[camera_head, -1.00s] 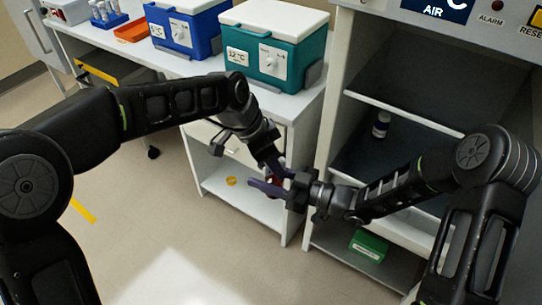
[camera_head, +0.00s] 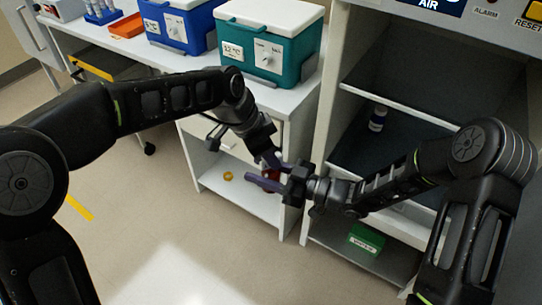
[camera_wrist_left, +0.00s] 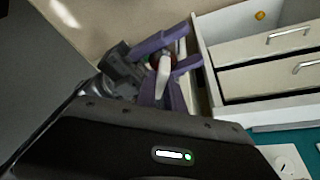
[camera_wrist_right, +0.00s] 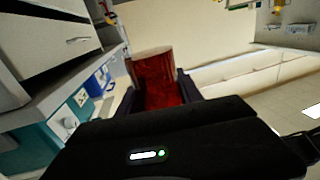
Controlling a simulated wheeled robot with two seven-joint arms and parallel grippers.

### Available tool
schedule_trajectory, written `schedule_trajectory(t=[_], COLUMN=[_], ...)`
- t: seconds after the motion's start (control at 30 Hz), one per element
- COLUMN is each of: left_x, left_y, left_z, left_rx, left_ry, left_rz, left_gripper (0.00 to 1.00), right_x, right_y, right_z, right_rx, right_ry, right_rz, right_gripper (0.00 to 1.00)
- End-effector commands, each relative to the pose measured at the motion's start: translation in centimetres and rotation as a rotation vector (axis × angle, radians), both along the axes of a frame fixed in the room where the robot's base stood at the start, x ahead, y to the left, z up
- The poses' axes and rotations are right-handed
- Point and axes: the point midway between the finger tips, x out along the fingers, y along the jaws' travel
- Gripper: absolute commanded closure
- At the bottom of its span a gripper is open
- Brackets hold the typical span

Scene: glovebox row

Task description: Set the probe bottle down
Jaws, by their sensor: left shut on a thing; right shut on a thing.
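A red bottle (camera_head: 271,182) is held between the purple fingers of my right gripper (camera_head: 266,176), in mid-air in front of the white cabinet. In the right wrist view the bottle (camera_wrist_right: 160,80) fills the gap between both fingers, its far end brownish. My left gripper (camera_head: 270,157) is close beside the right one, its fingers partly hidden. In the left wrist view its fingers are shut on a slim white thing (camera_wrist_left: 163,76), close to the red bottle (camera_wrist_left: 153,61). I cannot tell whether the white thing joins the bottle.
A white cabinet with a low open shelf (camera_head: 240,199) stands behind the grippers, a yellow round thing (camera_head: 228,176) on it. A teal cooler (camera_head: 268,45) and a blue cooler (camera_head: 178,24) stand on the counter. The open bay at right holds a small bottle (camera_head: 377,118) and a green box (camera_head: 366,238).

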Motion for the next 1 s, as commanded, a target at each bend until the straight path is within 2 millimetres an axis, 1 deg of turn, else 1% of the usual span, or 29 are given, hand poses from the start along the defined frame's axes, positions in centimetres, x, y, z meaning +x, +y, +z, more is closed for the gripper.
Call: schedule_trajectory(t=[0.03, 0.07, 0.37, 0.63, 0.73, 0.87, 1.0], left_x=[0.0, 0.1, 0.0, 0.0, 0.0, 0.0, 0.0], left_y=[0.0, 0.0, 0.0, 0.0, 0.0, 0.0, 0.0], left_z=[0.0, 0.0, 0.0, 0.0, 0.0, 0.0, 0.0], left_rx=[0.0, -0.001, -0.001, -0.001, -0.001, -0.001, -0.001], left_ry=[-0.001, -0.001, -0.001, -0.001, -0.001, -0.001, -0.001], left_rz=[0.001, 0.001, 0.0, 0.0, 0.0, 0.0, 0.0], left_gripper=[1.0, 1.0, 1.0, 1.0, 1.0, 1.0, 1.0], right_x=[0.0, 0.0, 0.0, 0.0, -0.2, -0.8, -1.8], right_y=[0.0, 0.0, 0.0, -0.1, -0.5, -1.6, -3.9], right_z=[0.0, 0.0, 0.0, 0.0, 0.0, 0.0, 0.0], right_rx=[0.0, 0.0, 0.0, 0.0, 0.0, -0.001, -0.003], right_ry=[0.0, 0.0, 0.0, 0.0, 0.0, 0.0, -0.001], right_rz=[0.0, 0.0, 0.0, 0.0, -0.002, -0.002, -0.004], right_gripper=[1.0, 0.57, 0.32, 0.32, 0.32, 0.32, 0.32])
